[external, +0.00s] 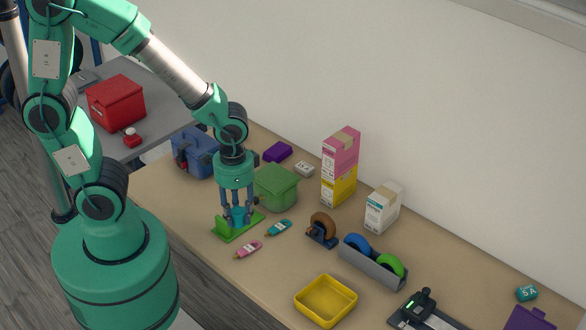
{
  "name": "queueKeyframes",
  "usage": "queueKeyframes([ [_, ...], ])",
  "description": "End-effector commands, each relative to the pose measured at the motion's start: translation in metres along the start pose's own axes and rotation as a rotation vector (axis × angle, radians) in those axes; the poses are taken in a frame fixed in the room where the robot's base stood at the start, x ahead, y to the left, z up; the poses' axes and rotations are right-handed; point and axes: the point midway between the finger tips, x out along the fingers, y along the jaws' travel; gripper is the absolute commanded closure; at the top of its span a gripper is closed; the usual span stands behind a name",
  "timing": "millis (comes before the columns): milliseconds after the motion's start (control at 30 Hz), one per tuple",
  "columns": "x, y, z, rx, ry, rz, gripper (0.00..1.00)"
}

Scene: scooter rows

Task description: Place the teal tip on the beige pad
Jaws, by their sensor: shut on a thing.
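My gripper (238,215) points straight down at the left part of the table, its fingers shut on a teal piece, which I take as the teal tip (238,217). The fingers partly hide it. It is right above or in a green flat piece with a raised end (228,235); I cannot tell whether they touch. I cannot make out a separate beige pad; the tabletop itself is beige. A teal tube with a white label (278,228) lies just right of the gripper.
A pink tube (247,249) lies in front of the gripper, and a green lidded box (276,189) stands close behind right. A blue case (195,154) is behind left. A yellow tray (326,300) and a tape dispenser (322,230) stand to the right. Bare table lies between them.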

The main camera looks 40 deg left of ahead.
Motion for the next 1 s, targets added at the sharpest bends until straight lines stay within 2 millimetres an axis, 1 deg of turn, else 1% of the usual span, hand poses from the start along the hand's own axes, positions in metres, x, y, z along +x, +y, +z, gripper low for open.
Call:
queueKeyframes([
  [267,-0.005,-0.021,-0.024,-0.090,0.000,0.000,0.92],
  [467,-0.009,-0.043,-0.047,-0.180,0.000,0.000,0.92],
  [667,-0.013,-0.082,-0.077,-0.312,0.000,0.000,0.92],
  [867,-0.017,-0.129,-0.104,-0.453,-0.001,0.000,0.92],
  [1000,-0.019,-0.164,-0.120,-0.551,0.000,0.000,0.92],
])
